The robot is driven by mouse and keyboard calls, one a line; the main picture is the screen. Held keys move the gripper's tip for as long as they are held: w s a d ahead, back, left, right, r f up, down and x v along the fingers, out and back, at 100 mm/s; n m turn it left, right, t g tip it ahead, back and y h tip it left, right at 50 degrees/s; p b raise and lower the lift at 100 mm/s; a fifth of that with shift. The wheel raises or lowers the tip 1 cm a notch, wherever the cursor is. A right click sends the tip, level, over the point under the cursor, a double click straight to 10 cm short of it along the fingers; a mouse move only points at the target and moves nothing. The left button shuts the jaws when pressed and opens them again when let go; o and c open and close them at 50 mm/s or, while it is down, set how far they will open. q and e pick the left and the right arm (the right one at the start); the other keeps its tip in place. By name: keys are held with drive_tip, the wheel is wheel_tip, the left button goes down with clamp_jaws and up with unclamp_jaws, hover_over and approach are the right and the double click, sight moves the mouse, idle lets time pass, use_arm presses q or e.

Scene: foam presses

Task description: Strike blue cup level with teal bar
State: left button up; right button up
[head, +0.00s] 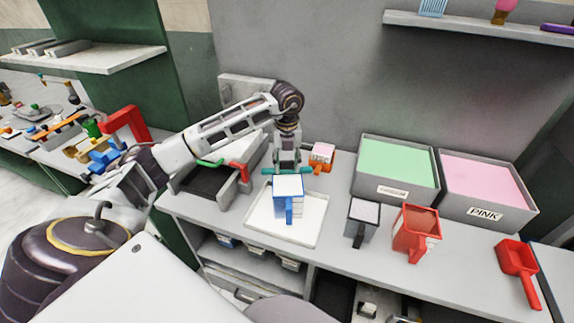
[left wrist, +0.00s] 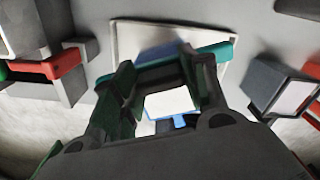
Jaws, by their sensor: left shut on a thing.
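The blue cup (head: 289,208) stands upright on a white tray (head: 262,228), its handle facing the front. Pale material shows at its top; how level it is cannot be told. My left gripper (head: 287,164) is shut on the teal bar (head: 271,171). The bar lies crosswise at the cup's far rim; whether it touches the rim is unclear. In the left wrist view, the teal bar (left wrist: 222,52) crosses the jaws, and the cup's pale top (left wrist: 170,103) shows between the fingers. The fingers hide part of the bar. My right gripper is not in view.
A grey cup (head: 362,220) and a red cup (head: 416,234) stand right of the tray. Behind them are bins of green foam (head: 398,163) and pink foam (head: 485,182). A red scoop (head: 519,262) lies far right. A grey press (head: 222,185) stands left of the tray.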

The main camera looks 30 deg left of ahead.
use_arm(q)
drive_tip(key=shift+w+a+r+p, duration=0.25)
drive_tip(key=shift+r+p, duration=0.2)
drive_tip(key=shift+r, duration=0.25)
drive_tip(key=shift+w+a+r+p, duration=0.2)
drive_tip(key=shift+w+r+p, duration=0.2)
drive_tip(key=shift+r, duration=0.25)
drive_tip(key=shift+w+a+r+p, duration=0.25)
drive_tip(key=shift+r+p, duration=0.2)
drive_tip(key=shift+r, duration=0.25)
drive_tip(key=shift+r, duration=0.1)
idle(0.4)
drive_tip(key=shift+s, duration=0.1)
